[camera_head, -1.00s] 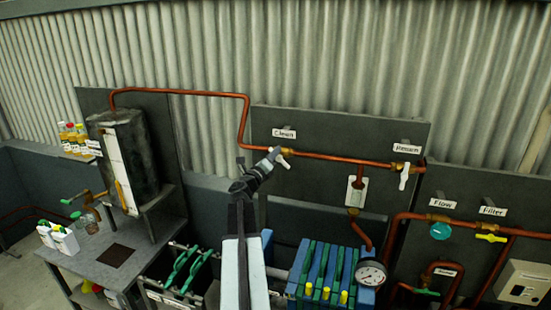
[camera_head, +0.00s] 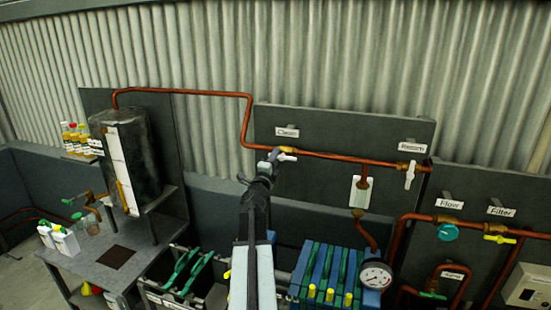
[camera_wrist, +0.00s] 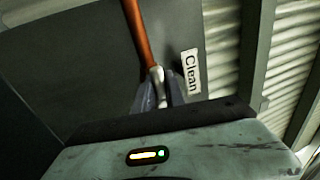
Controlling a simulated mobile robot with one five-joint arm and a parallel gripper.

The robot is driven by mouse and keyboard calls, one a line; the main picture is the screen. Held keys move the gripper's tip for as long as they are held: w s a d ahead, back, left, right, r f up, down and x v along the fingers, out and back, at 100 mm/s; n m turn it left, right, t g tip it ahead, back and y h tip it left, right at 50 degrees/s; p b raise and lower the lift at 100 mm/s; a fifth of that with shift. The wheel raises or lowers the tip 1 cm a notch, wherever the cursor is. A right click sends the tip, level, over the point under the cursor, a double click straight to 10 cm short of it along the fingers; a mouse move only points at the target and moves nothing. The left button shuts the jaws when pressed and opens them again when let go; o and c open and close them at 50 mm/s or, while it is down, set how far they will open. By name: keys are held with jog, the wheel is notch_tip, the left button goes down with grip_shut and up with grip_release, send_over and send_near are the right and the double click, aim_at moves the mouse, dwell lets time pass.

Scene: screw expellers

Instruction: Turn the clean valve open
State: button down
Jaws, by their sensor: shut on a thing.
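The clean valve's white handle (camera_head: 286,156) lies roughly in line with its copper pipe (camera_head: 331,156), just below the "Clean" label (camera_head: 287,132). My gripper (camera_head: 270,158) is at the valve, shut on the handle. In the wrist view, my gripper's fingers (camera_wrist: 158,92) close around the pale end of the valve at the pipe (camera_wrist: 138,35). The "Clean" label also shows there (camera_wrist: 190,72). My gripper hides part of the valve body in the head view.
To the right, the return valve's white handle (camera_head: 410,175) hangs down. A pressure gauge (camera_head: 376,275) and blue filter plates (camera_head: 325,275) stand below. The metal tank (camera_head: 128,155) and bench (camera_head: 95,255) are to the left.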

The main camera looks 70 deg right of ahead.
jog(key=shift+n, duration=0.3)
jog(key=c, duration=1.4)
grip_release()
jog(key=shift+f, duration=0.1)
jog(key=b+v, duration=0.2)
jog(key=v, duration=0.5)
jog(key=shift+s+a+f, duration=0.1)
jog(key=shift+a, duration=0.25)
